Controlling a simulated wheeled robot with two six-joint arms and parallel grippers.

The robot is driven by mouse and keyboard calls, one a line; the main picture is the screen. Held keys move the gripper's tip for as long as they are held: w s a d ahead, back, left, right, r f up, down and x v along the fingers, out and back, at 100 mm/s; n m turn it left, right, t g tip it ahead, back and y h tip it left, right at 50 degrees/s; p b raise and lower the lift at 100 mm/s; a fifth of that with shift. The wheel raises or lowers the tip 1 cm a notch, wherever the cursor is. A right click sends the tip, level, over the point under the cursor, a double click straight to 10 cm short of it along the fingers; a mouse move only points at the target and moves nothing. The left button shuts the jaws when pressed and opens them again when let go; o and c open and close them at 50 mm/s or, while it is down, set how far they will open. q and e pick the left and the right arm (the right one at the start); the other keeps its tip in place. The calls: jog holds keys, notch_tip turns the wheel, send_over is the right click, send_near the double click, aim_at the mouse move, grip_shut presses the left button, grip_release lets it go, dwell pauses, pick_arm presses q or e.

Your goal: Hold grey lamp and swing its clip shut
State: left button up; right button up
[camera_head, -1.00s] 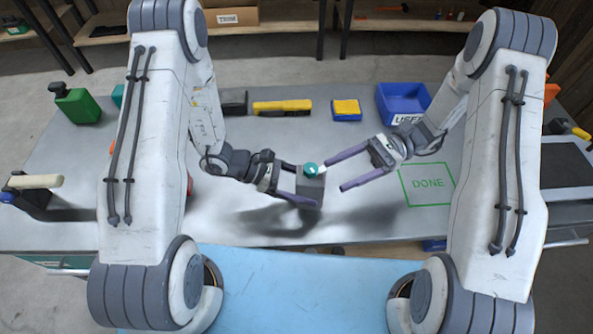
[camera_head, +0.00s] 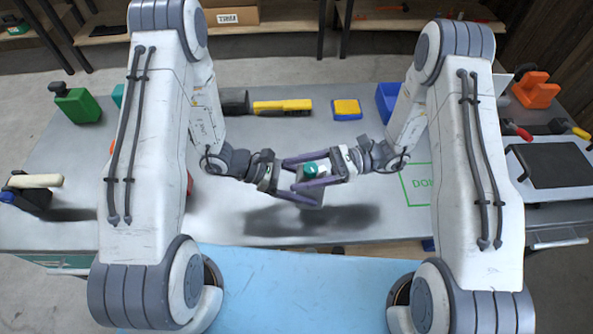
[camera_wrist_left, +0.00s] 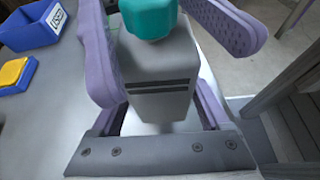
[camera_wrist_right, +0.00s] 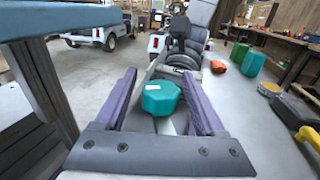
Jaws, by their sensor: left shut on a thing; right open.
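The grey lamp (camera_head: 313,198) is a small grey box with a teal cap (camera_head: 310,170), held above the table in the middle of the head view. My left gripper (camera_head: 302,190) is shut on its body; the left wrist view shows the grey body (camera_wrist_left: 160,75) with dark slots between the purple fingers. My right gripper (camera_head: 288,175) is open, its fingers reaching in from the right to either side of the cap. In the right wrist view the teal cap (camera_wrist_right: 160,98) lies between the open fingers with gaps on both sides. I cannot make out the clip clearly.
A blue bin (camera_head: 388,100), a yellow and blue block (camera_head: 346,109) and a yellow-handled tool (camera_head: 282,107) stand at the back. A green container (camera_head: 77,105) is at the far left. The green DONE outline (camera_head: 412,185) is partly hidden by my right arm.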

jog(key=shift+s+a, duration=0.15)
jog(key=shift+a, duration=0.25)
grip_shut()
jog(key=shift+t, duration=0.3)
jog(key=m+t, duration=0.1)
jog(key=t, duration=0.1)
jog(key=w+m+t, duration=0.1)
jog(key=m+t, duration=0.1)
jog(key=shift+a+m+t+y, duration=0.1)
jog(key=shift+m+t+y, duration=0.2)
jog(key=shift+y, duration=0.1)
jog(key=shift+w+m+t, duration=0.25)
jog(key=shift+m+t, duration=0.75)
jog(key=shift+t, duration=0.8)
